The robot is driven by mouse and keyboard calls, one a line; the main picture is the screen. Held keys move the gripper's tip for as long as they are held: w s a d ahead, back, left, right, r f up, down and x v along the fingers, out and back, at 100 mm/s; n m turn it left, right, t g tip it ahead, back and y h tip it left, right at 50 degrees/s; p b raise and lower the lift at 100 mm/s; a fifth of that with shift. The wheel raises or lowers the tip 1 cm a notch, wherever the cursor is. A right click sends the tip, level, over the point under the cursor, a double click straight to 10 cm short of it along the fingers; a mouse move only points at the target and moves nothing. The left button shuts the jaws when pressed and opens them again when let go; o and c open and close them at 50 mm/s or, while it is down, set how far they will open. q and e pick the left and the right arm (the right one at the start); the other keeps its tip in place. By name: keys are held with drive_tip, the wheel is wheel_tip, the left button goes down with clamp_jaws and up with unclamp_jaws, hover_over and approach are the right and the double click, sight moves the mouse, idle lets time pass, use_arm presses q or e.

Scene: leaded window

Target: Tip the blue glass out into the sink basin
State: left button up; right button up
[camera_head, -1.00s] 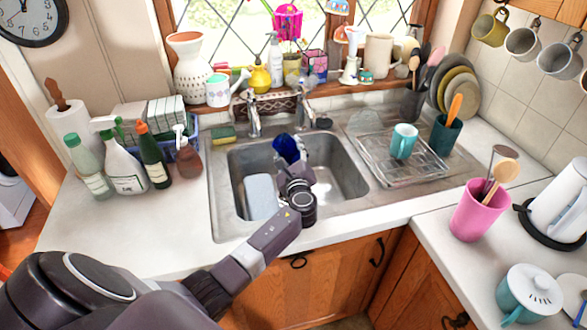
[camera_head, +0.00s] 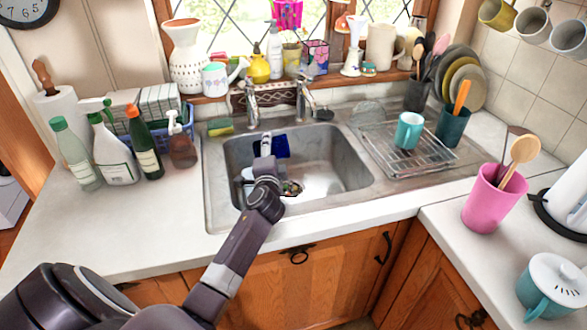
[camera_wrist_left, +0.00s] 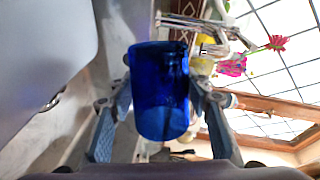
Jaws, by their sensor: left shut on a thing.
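The blue glass (camera_head: 282,147) is over the back left of the steel sink basin (camera_head: 345,172), below the faucets. My left gripper (camera_head: 267,148) is shut on it and partly hides it in the head view. In the left wrist view the blue glass (camera_wrist_left: 160,88) sits between the two fingers of my left gripper (camera_wrist_left: 158,100). It looks tilted toward its side there. I cannot tell which end is its mouth or whether anything is inside. My right gripper is out of view.
Two faucets (camera_head: 252,105) stand behind the basin. A sponge (camera_head: 220,127) and several bottles (camera_head: 143,145) stand to the left. A drying rack (camera_head: 410,150) with a teal mug (camera_head: 409,130) is to the right. The basin's right half is clear.

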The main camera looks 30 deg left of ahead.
use_arm(q)
drive_tip(key=shift+s+a+f+n+b, duration=0.3)
drive_tip(key=shift+s+a+f+n, duration=0.1)
drive_tip(key=shift+a+f+n, duration=0.15)
wheel_tip(320, 180, up, 3)
drive_tip(key=shift+a+r+n+p, duration=0.1)
drive_tip(key=shift+a+n+p, duration=0.05)
drive_tip(key=shift+n+p, duration=1)
drive_tip(key=shift+s+n+t+h, duration=0.1)
drive_tip(key=shift+n+t+h, duration=0.25)
drive_tip(key=shift+n, duration=0.45)
drive_tip(key=shift+r+n, duration=0.35)
drive_tip(key=shift+n, duration=0.55)
drive_tip(key=shift+s+a+r+n+t+p, duration=0.2)
drive_tip(key=shift+s+a+r+n+p, duration=0.3)
drive_tip(key=shift+n, duration=0.85)
drive_tip(key=shift+s+a+r+n+t+p, duration=0.3)
drive_tip(key=shift+a+r+n+p, duration=0.25)
drive_tip(key=shift+n, duration=0.75)
drive_tip(key=shift+s+a+r+n+t+p, duration=0.15)
drive_tip(key=shift+s+a+r+n+p, duration=0.35)
drive_tip(key=shift+n, duration=0.85)
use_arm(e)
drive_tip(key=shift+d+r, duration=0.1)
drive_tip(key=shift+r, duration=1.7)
use_arm(q)
drive_tip(key=shift+w+a+f, duration=0.1)
drive_tip(key=shift+a, duration=0.05)
